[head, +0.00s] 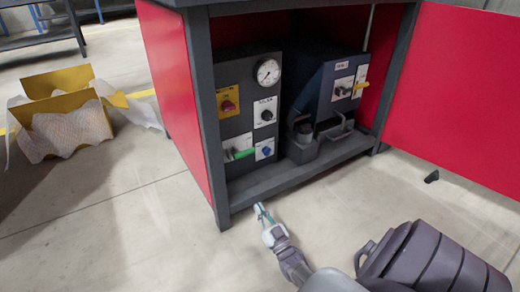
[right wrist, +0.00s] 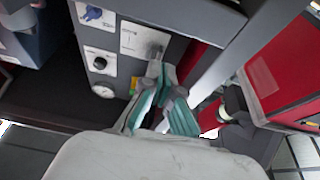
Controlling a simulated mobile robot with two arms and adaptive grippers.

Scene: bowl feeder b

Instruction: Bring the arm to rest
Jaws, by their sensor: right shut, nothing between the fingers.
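My right gripper (head: 260,208) is low in front of the open cabinet, just outside the bottom front edge of its frame (head: 285,178). Its teal fingers (right wrist: 160,75) are shut and empty. My right arm reaches up to it from the bottom of the head view. In the right wrist view the fingers overlap a panel with a blue-knob plate (right wrist: 95,15) and a black knob (right wrist: 100,63), but I cannot tell their distance from it. My left gripper is not in view.
The cabinet holds a control panel with a gauge (head: 268,72), a red knob (head: 227,106) and a green handle (head: 240,154). A dark blue machine (head: 318,90) stands beside it. A red door (head: 455,95) is open at right. Yellow boxes (head: 65,130) lie left. Floor between is clear.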

